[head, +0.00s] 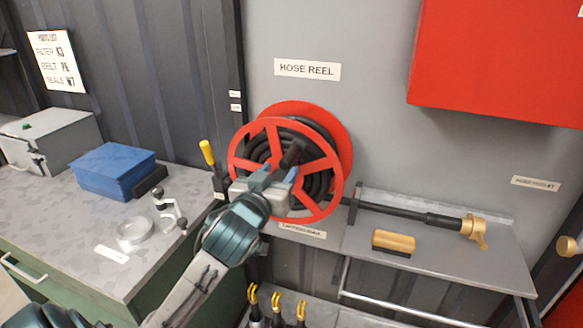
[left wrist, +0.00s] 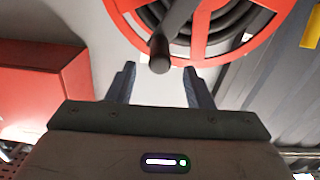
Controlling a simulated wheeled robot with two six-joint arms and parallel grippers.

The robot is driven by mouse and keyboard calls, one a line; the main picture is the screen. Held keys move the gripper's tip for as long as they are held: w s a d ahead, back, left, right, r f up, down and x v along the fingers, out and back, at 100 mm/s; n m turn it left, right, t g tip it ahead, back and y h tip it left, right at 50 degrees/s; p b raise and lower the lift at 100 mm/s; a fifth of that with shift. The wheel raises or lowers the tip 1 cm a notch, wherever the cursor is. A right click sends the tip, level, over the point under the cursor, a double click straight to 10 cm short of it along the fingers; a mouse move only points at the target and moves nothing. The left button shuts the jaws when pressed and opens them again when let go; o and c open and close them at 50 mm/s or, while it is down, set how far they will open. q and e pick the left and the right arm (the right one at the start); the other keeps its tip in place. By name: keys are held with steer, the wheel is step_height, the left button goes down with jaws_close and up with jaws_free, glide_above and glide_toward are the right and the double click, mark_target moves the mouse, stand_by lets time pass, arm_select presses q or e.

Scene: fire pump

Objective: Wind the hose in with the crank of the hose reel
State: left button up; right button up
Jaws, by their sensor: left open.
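The hose reel (head: 246,148) is a red spoked wheel on the grey wall, with the dark hose (head: 319,180) coiled inside. The crank's dark handle (head: 293,153) sticks out in front of the wheel; it also shows in the left wrist view (left wrist: 160,57). My left gripper (head: 280,172) is open in front of the reel and covers its lower middle. In the left wrist view the handle's end lies between the two fingertips (left wrist: 159,76), with gaps on both sides. A black tube with a brass nozzle (head: 474,229) lies on the shelf at right. My right gripper is out of view.
The shelf (head: 440,262) also holds a brush-like tan block (head: 394,242). A red cabinet (head: 500,60) hangs at upper right. The left bench (head: 75,222) holds a blue box (head: 112,170) and small metal parts. Yellow-tipped tools (head: 277,303) stand below the reel.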

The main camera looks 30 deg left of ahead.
mark_target(291, 156)
arm_select(q)
steer(key=p+x, duration=0.3)
steer(key=x, duration=0.4)
steer(key=shift+w+r, duration=0.1)
steer(key=shift+r, duration=0.05)
steer(key=shift+w+a, duration=0.1)
steer(key=shift+w, duration=0.4)
jaws_close()
